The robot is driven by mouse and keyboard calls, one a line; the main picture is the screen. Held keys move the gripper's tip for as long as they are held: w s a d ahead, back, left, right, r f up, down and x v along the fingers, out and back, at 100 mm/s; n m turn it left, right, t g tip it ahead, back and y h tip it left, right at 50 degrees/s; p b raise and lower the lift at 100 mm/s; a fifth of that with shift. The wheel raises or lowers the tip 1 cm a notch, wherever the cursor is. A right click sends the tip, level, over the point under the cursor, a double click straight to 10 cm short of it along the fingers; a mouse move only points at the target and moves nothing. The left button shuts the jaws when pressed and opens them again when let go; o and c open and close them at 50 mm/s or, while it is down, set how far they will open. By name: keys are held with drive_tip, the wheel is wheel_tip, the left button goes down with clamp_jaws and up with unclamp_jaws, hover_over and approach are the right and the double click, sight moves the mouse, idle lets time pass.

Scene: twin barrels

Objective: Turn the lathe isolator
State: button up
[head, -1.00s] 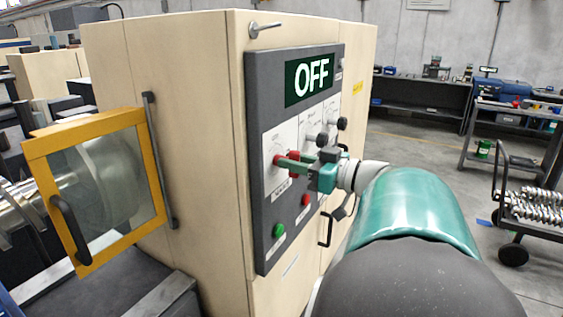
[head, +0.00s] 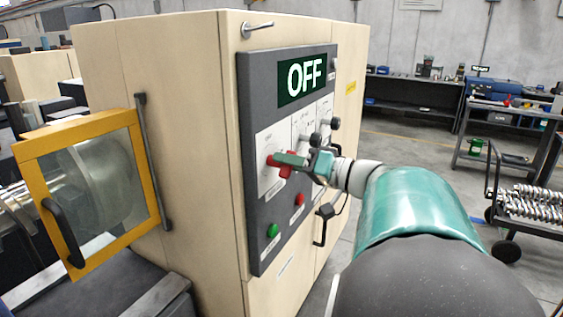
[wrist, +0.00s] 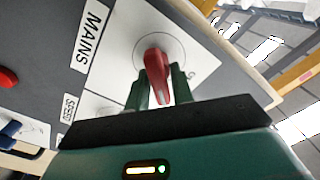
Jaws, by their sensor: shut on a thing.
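The lathe isolator is a red handle (head: 285,165) on a white plate of the dark grey control panel (head: 262,215), under a screen (head: 303,80) that reads OFF. In the wrist view the red handle (wrist: 156,72) stands between the two green fingers of my gripper (wrist: 159,90), beside a label reading MAINS. My gripper (head: 290,160) is shut on the red handle in the head view. Part of the handle is hidden by the fingers.
A green button (head: 272,231) and a red button (head: 299,199) sit lower on the panel. Black knobs (head: 334,123) are to the right. A yellow-framed guard (head: 150,180) is at left. A cart (head: 530,205) stands on the floor at right.

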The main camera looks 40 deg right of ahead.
drive_tip(key=m, duration=0.4)
drive_tip(key=shift+d+f+m, duration=0.1)
drive_tip(key=shift+f+m, duration=0.05)
drive_tip(key=shift+m, duration=0.15)
drive_tip(key=m, duration=0.4)
drive_tip(key=shift+f+m, duration=0.1)
drive_tip(key=shift+m, duration=0.3)
drive_tip(key=o, duration=0.8)
drive_tip(key=v, duration=1.3)
drive_tip(key=shift+s+d, duration=0.1)
drive_tip(key=shift+s, duration=0.25)
